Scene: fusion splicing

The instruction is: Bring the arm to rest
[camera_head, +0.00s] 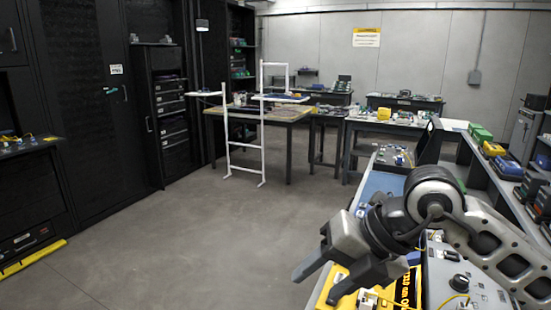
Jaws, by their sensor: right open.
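My right arm comes in from the lower right, over the right-hand bench (378,184). My right gripper (312,284) is open and empty, with its two fingers apart and pointing left past the bench's near-left edge. Grey floor shows beyond its fingertips. My left gripper and left arm are not in view.
A yellow box with black lettering (404,290) and a grey panel with a black knob (458,283) lie close beneath my right arm. A white rack frame (245,172) stands mid-room before work tables. Black cabinets (85,100) line the left. The floor (190,240) at centre-left is clear.

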